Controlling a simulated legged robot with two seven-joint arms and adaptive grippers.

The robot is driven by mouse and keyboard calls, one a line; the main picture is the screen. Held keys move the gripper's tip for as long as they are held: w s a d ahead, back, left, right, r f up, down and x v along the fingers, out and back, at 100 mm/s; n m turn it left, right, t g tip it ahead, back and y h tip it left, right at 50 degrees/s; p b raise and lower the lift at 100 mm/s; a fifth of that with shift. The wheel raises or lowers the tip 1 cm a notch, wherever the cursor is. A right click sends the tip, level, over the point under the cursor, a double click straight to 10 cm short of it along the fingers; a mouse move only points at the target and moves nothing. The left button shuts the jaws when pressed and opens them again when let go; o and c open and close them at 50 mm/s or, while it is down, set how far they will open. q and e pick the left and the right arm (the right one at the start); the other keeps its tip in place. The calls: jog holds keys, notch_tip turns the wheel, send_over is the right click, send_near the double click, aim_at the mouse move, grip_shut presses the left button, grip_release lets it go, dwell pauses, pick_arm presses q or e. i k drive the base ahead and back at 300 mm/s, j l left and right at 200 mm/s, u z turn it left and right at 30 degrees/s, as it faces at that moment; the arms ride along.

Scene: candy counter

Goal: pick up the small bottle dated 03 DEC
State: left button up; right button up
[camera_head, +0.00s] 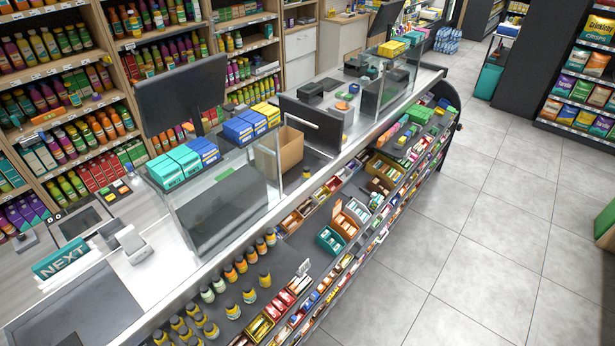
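Several small bottles with dark caps stand in rows on the dark front shelf of the counter, at the lower middle of the head view. Some look orange, such as one small orange bottle (231,274); others look yellow, such as one small yellow bottle (265,280). A few are pale, such as one small pale bottle (207,294). The print on them is too small to read, so I cannot tell which is dated 03 DEC. Neither of my grippers is in view.
Candy boxes (262,328) fill the shelf right of the bottles. A glass screen (222,205) stands on the counter behind them, with teal boxes (165,171) on top. A NEXT sign (61,259) stands at left. The tiled floor (480,250) at right is clear.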

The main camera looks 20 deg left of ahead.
aim_at(306, 174)
jog(key=u, duration=0.35)
jog(key=i+l+u, duration=0.5)
jog(key=l, duration=0.2)
jog(key=i+l+u, duration=0.25)
jog(key=l, duration=0.2)
